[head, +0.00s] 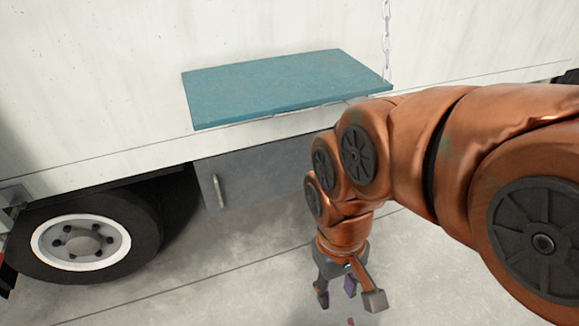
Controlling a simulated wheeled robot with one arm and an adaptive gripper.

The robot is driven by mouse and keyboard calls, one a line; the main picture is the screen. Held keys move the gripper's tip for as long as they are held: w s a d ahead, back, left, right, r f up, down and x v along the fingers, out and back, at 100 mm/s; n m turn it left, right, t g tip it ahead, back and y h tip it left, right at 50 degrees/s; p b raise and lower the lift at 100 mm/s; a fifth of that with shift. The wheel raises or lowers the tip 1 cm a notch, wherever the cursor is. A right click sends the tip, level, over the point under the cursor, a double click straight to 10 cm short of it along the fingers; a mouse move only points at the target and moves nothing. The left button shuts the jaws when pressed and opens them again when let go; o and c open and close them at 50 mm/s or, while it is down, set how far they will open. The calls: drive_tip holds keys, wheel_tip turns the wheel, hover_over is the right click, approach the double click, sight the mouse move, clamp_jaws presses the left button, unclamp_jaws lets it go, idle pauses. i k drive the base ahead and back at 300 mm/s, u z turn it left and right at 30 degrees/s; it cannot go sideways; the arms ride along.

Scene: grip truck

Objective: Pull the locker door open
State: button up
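The locker door (262,174) is a flat grey panel under the white truck body, below the teal shelf. It looks shut, and my arm covers its right part. A pale vertical bar handle (219,191) is at the door's left end. My gripper (347,300) points down over the concrete floor, to the right of the handle and lower in the picture. Its fingers are spread apart with nothing seen between them, and it is apart from the door and handle.
The teal shelf (285,86) juts out above the locker, with a chain (387,40) at its right end. A truck wheel (82,242) stands left of the locker. The concrete floor (215,285) in front is mostly clear; a small red bit shows at the bottom edge.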

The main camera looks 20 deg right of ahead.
sight(234, 180)
drive_tip(key=k, duration=0.5)
drive_tip(key=u, duration=1.05)
drive_tip(key=i, duration=0.8)
drive_tip(key=u, duration=0.2)
